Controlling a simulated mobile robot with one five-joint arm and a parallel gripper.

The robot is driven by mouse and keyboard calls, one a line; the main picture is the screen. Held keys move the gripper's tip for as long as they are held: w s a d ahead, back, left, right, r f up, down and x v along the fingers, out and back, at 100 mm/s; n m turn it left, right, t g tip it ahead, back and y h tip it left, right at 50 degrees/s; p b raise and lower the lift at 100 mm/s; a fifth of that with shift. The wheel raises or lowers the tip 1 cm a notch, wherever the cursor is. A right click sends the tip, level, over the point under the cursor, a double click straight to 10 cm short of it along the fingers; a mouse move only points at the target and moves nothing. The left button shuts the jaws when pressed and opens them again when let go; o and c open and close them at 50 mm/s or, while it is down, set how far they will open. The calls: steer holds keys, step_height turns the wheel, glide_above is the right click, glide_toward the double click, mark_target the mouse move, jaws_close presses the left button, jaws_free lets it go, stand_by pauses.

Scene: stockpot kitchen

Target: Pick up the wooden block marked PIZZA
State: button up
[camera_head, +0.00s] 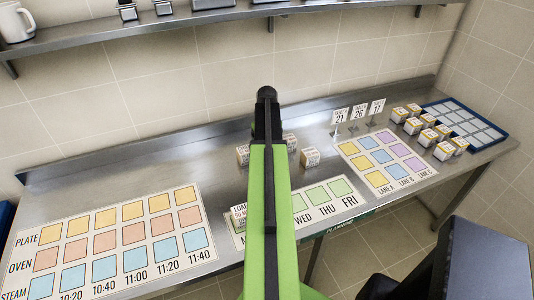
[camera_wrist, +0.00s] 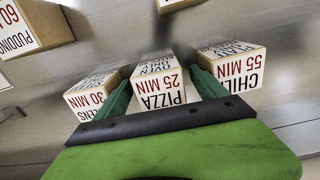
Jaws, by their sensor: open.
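The wooden block marked PIZZA (camera_wrist: 160,88) shows in the wrist view, with "OVEN" and "25 MIN" on its label. My gripper (camera_wrist: 160,80) is open, with one green finger on each side of this block. I cannot tell whether the fingers touch it. In the head view my green arm hides the PIZZA block and the gripper.
Close on the right stands the CHILI block (camera_wrist: 232,70); close on the left, a "30 MIN" block (camera_wrist: 95,97). The PUDDING block (camera_wrist: 35,27) is farther left. In the head view, a printed plan sheet (camera_head: 110,250) lies left, and a blue tray (camera_head: 500,138) sits right.

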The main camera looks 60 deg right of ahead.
steer(key=c, duration=1.6)
steer(key=shift+r, duration=0.1)
step_height(320, 180, up, 4)
steer(key=p, duration=0.4)
steer(key=shift+r, duration=0.15)
steer(key=s+r+p, duration=0.2)
steer(key=s, duration=0.2)
steer(key=s+a+r+p, duration=0.1)
steer(key=s+r+p, duration=0.1)
steer(key=s, duration=0.1)
steer(key=s+r+p, duration=0.2)
steer(key=s+p, duration=0.1)
steer(key=s, duration=0.1)
steer(key=shift+s+a+r, duration=0.2)
steer(key=shift+s+a, duration=0.1)
steer(key=shift+a, duration=0.05)
